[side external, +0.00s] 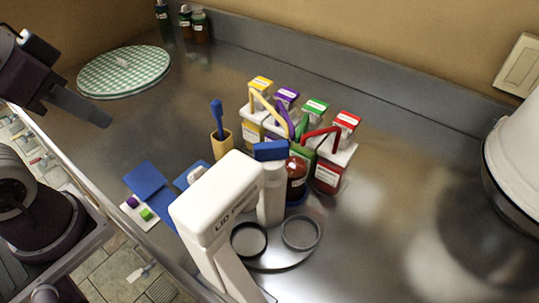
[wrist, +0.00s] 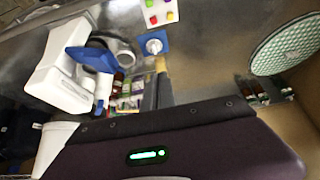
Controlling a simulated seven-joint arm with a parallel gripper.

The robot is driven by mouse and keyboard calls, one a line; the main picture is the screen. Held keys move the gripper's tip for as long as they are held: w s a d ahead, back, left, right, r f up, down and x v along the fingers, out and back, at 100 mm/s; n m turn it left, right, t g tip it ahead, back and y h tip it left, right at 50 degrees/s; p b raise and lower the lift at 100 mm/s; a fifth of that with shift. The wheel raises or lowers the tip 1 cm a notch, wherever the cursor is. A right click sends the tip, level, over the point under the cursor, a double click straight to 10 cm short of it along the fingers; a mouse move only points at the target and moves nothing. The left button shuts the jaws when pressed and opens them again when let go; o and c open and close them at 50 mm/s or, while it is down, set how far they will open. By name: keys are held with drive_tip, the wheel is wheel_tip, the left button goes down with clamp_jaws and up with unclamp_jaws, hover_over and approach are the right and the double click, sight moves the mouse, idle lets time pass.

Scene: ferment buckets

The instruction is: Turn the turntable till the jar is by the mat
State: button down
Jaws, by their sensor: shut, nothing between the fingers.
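My gripper (side external: 82,108) is shut and empty, held up at the upper left in the side view, well apart from the turntable. Its fingers (wrist: 158,90) also show in the wrist view. The grey turntable (side external: 275,263) stands at the front of the white lid press, with two dark rings (side external: 301,232) on its near side. A brown jar (side external: 297,180) stands at its back right, partly hidden by the press head; I cannot tell its exact seat. A flat blue mat (side external: 147,180) lies left of the press, near the counter's front edge.
The white press (side external: 215,200) rises beside the turntable. A rack with several coloured cartons (side external: 328,176) stands behind it. A yellow holder (side external: 221,143) with a blue-handled tool and a button panel (side external: 140,210) are nearby. A green checkered disc (side external: 105,80) lies at the back left.

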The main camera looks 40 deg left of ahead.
idle(0.3)
drive_tip(key=c, duration=1.9)
unclamp_jaws()
drive_tip(key=o, duration=0.5)
drive_tip(key=w+d+r, duration=0.1)
drive_tip(key=w+d+r+m+g, duration=0.1)
drive_tip(key=w, duration=0.1)
drive_tip(key=w+d+r+m, duration=0.1)
drive_tip(key=shift+w+r+h, duration=0.15)
drive_tip(key=shift+h, duration=0.15)
drive_tip(key=shift+c, duration=0.2)
drive_tip(key=m+g, duration=0.5)
drive_tip(key=m, duration=0.2)
hover_over(271, 144)
drive_tip(key=shift+a+f, duration=0.25)
drive_tip(key=shift+f, duration=0.3)
drive_tip(key=f, duration=0.6)
drive_tip(key=shift+d+f, duration=0.2)
drive_tip(key=shift+d, duration=0.05)
drive_tip(key=shift+f, duration=0.45)
